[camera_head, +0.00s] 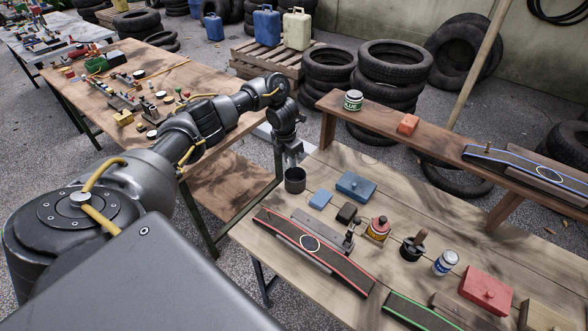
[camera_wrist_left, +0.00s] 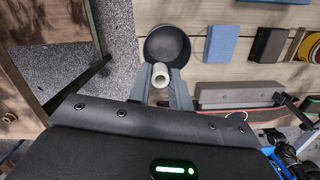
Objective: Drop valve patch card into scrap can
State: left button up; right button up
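In the left wrist view the can (camera_wrist_left: 167,38) shows as an open dark mouth just beyond my fingertips. My left gripper (camera_head: 291,154) points down just above the can. In the left wrist view its fingers (camera_wrist_left: 163,82) close on the sides of a small pale, round-ended piece (camera_wrist_left: 160,72). No flat card shows; I cannot tell whether this piece is the valve patch card. The head view does not show the piece clearly. My right gripper is not in view.
By the can on the table (camera_head: 262,238) are a light blue block (camera_head: 320,199), a blue box (camera_head: 355,186) and a black block (camera_head: 347,212). A red-edged strip (camera_head: 335,262) lies in front. A raised shelf (camera_head: 440,134) runs behind.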

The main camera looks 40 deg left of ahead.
pick_arm(q)
jog(key=o, duration=0.5)
jog(key=shift+c, duration=0.2)
notch_tip(320, 180, up, 11)
jog(key=s+p, duration=0.1)
jog(key=p, duration=0.2)
jog(key=shift+s+a+f, duration=0.15)
jog(key=shift+f, duration=0.05)
